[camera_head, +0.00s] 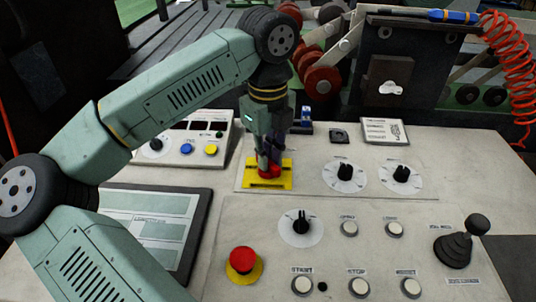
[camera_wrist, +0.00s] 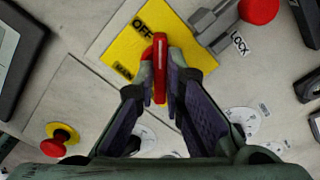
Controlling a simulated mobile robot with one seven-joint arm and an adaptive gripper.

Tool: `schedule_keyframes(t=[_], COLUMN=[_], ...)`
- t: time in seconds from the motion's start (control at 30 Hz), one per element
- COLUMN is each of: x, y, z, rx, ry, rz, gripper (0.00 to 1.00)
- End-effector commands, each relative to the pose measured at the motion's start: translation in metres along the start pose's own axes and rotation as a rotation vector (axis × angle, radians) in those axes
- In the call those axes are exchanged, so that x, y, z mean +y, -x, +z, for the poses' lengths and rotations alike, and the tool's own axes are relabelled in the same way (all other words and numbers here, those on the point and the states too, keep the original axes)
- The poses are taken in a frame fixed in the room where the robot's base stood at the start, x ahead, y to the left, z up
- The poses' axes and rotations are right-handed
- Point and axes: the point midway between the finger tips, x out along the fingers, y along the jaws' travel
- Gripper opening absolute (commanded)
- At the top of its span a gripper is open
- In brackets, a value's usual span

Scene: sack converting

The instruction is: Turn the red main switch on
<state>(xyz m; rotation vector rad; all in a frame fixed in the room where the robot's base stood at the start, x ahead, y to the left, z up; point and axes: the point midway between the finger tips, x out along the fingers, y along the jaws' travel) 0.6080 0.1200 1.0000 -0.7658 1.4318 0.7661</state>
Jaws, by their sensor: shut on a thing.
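The red main switch (camera_wrist: 160,62) is a narrow red handle on a yellow plate (camera_wrist: 120,45) marked OFF and MAIN in the wrist view. In the head view the switch (camera_head: 268,171) shows as a red part on the yellow plate (camera_head: 282,183), partly covered by the fingers. My gripper (camera_wrist: 160,82) is shut on the red handle, one fingertip on each side. It also shows in the head view (camera_head: 268,160), reaching down from above. The handle points towards the OFF side of the plate; any ON mark is hidden.
A lever with a red knob (camera_wrist: 258,10) and a LOCK label stands close beside the plate. A red emergency button (camera_head: 242,260), dials (camera_head: 345,176), several white buttons and a black joystick (camera_head: 462,240) stand on the panel. A screen (camera_head: 150,225) lies left.

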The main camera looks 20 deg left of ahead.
Motion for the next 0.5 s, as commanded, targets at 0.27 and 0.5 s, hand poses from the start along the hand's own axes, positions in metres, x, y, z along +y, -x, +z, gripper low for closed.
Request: schedule_keyframes(t=[0.27, 0.5], x=[-0.0001, -0.0002], y=[-0.0021, -0.0035], z=[0.0002, 0.0001], rx=[-0.002, -0.002], ry=[-0.074, -0.249], rz=[0.0, -0.001], gripper=[0.0, 0.0])
